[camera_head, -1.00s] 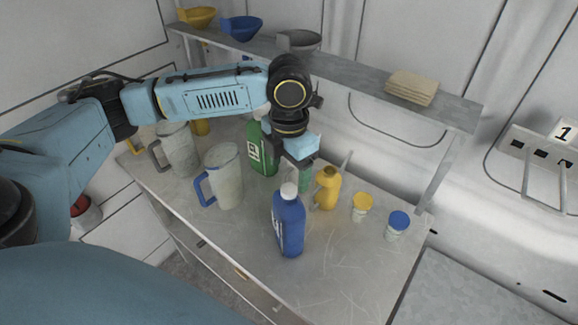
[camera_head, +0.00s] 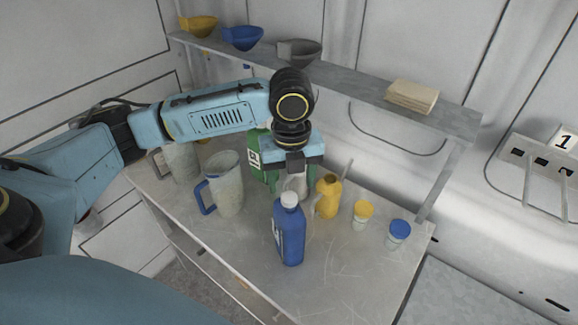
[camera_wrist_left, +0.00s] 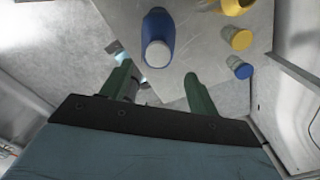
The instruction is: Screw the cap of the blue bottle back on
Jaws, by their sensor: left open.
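The blue bottle (camera_head: 291,240) stands upright on the bench, with a white cap (camera_head: 289,199) on its top. I cannot tell whether the cap is tight. In the left wrist view the bottle (camera_wrist_left: 157,22) lies beyond my fingertips, its white cap (camera_wrist_left: 158,54) facing the camera. My left gripper (camera_head: 294,190) is open, green fingers pointing down, just behind the bottle in the head view. In the left wrist view the fingers (camera_wrist_left: 159,82) are spread apart, with the cap above the gap between them and not gripped. My right gripper is not in view.
A yellow bottle (camera_head: 328,197) and two jars, yellow-lidded (camera_head: 362,214) and blue-lidded (camera_head: 398,234), stand to the right. A blue-handled jug (camera_head: 226,185) stands left; a green bottle (camera_head: 255,160) is behind. A shelf (camera_head: 350,80) runs above. The bench front (camera_head: 320,290) is clear.

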